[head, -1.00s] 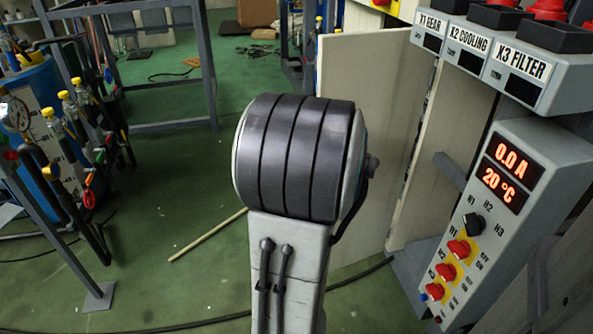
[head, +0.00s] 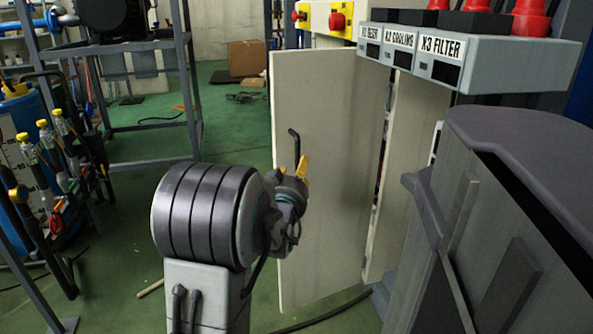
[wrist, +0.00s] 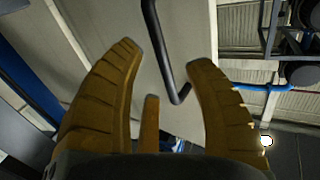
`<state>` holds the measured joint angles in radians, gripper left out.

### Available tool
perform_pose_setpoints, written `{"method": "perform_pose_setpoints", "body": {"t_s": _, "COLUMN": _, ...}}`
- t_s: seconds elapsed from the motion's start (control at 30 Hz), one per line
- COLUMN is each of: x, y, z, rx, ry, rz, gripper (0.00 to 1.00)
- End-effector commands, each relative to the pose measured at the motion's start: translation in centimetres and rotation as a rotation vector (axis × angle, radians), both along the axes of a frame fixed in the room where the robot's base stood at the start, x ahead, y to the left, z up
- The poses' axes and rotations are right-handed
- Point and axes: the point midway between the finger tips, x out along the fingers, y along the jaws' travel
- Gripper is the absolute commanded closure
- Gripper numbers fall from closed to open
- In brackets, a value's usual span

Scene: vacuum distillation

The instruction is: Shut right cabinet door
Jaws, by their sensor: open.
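A pale cabinet door (head: 325,200) stands open in the head view, swung out in front of the cabinet; a dark gap shows along its right edge. A bent black handle (head: 294,142) sticks out from it. My gripper (head: 304,168) is in front of this door, beside and just below the handle, with yellow fingertips pointing up. In the wrist view my gripper (wrist: 164,58) is open, and the bent handle (wrist: 158,45) shows between its fingertips against the pale door (wrist: 120,30). I cannot tell whether they touch. Nothing is held.
A second pale panel (head: 408,165) stands right of the door. A grey control box with X3 FILTER label (head: 440,46) overhangs it. A large dark grey body (head: 520,150) fills the right side. A metal frame (head: 150,95) and blue drum (head: 20,150) stand left.

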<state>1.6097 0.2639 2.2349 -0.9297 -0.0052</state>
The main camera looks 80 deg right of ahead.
Motion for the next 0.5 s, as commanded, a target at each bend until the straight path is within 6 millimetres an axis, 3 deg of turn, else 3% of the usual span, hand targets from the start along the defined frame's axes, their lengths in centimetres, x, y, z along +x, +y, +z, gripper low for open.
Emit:
{"method": "perform_pose_setpoints", "body": {"t_s": 0.2, "x": 0.0, "y": -2.3, "z": -0.4, "rx": -0.001, "ry": 0.0, "rz": 0.001, "gripper": 0.53}}
{"method": "perform_pose_setpoints", "body": {"t_s": 0.5, "x": -0.1, "y": -4.1, "z": -0.3, "rx": 0.001, "ry": 0.0, "rz": 0.002, "gripper": 0.53}}
